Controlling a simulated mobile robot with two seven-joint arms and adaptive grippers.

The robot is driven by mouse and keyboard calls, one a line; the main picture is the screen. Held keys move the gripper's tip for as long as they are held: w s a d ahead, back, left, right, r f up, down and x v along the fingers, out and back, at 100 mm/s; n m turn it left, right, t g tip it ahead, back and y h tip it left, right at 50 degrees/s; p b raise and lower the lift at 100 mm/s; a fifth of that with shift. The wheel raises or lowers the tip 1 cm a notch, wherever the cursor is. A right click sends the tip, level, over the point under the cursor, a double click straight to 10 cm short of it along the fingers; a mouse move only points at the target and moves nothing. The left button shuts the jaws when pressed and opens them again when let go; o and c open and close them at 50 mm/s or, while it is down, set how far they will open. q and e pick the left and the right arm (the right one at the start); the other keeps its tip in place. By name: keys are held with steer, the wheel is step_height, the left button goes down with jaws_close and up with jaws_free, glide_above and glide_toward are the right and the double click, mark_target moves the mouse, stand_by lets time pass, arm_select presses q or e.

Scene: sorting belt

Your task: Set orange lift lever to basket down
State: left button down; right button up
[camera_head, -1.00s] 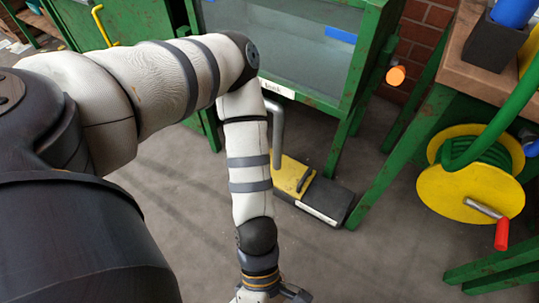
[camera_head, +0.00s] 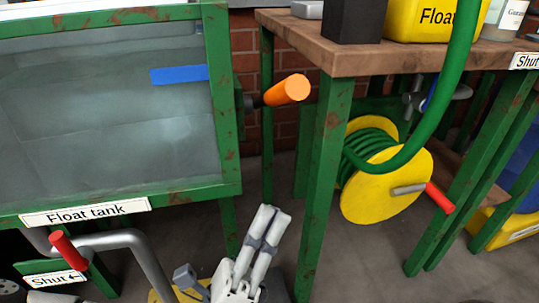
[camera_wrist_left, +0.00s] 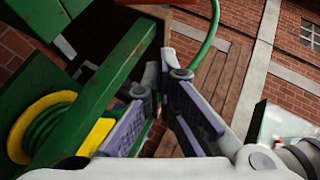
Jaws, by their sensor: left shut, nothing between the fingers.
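The orange lift lever (camera_head: 288,90) sticks out from the right post of the float tank's green frame. It points right and slightly up, and nothing touches it. My left gripper (camera_head: 268,213) is low in the head view, below the lever and apart from it. Its fingers point up and lie together, empty. In the left wrist view my left gripper (camera_wrist_left: 162,88) also shows, with its two fingers angled toward each other, and I cannot make out the lever there. My right gripper is not in view.
The float tank (camera_head: 100,115) stands left, with a red-handled valve (camera_head: 68,250) below it. A wooden-topped bench (camera_head: 360,55) with green legs stands right of the lever. A yellow hose reel (camera_head: 385,185) is under it. The floor between tank and bench shows free room.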

mark_target(265, 99)
arm_select(q)
steer(key=shift+w+a+r, duration=0.1)
steer(key=a+r+x, duration=0.1)
steer(key=a+x, duration=0.1)
steer(key=x, duration=1)
steer(key=shift+w+a+r, duration=0.15)
steer(key=shift+w+r, duration=0.05)
steer(key=shift+r, duration=0.3)
steer(key=shift+r, duration=0.15)
